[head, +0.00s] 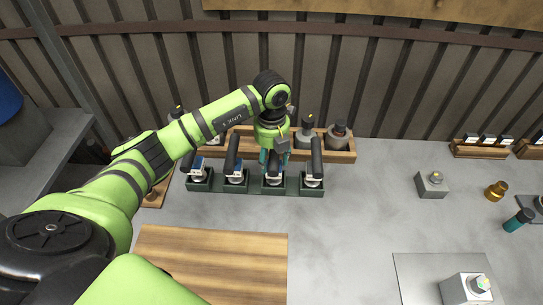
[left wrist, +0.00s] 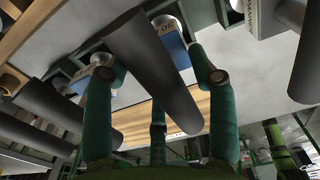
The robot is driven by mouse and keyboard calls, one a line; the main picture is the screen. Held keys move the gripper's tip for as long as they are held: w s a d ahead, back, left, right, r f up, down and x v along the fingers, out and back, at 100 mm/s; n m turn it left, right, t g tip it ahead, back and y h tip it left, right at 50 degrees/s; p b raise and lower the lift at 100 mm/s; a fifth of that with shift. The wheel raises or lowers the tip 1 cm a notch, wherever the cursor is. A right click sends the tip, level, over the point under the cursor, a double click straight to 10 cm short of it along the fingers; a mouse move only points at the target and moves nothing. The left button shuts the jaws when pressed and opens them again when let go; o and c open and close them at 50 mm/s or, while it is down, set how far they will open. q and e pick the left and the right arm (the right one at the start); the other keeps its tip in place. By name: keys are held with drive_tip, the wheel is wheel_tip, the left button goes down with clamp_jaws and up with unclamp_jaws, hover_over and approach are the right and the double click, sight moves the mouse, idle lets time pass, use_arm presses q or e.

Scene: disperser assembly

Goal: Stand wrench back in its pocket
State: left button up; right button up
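A dark green rack (head: 254,189) stands in the middle of the table with several pockets in a row. Tools with thick dark handles stand upright in them, and their labels are too small to tell which is the wrench. My left gripper (head: 274,160) points down over the third pocket from the left. In the left wrist view its green fingers (left wrist: 158,75) are spread on both sides of a dark handle (left wrist: 155,70), with gaps visible beside it. A blue label (left wrist: 175,48) shows near that handle. My right gripper is not in view.
A wooden rack (head: 340,155) with dark bottles stands close behind the green rack. A wooden board (head: 215,262) lies in front. A grey block (head: 432,184), a brass part (head: 497,190) and a teal cylinder (head: 518,220) are to the right. The table between is clear.

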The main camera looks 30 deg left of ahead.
use_arm(q)
drive_tip(key=shift+r, duration=0.4)
wheel_tip(320, 180, up, 7)
drive_tip(key=b, duration=0.3)
drive_tip(key=shift+w, duration=0.1)
wheel_tip(320, 180, up, 4)
drive_tip(key=shift+f, duration=0.1)
drive_tip(key=shift+r, duration=0.35)
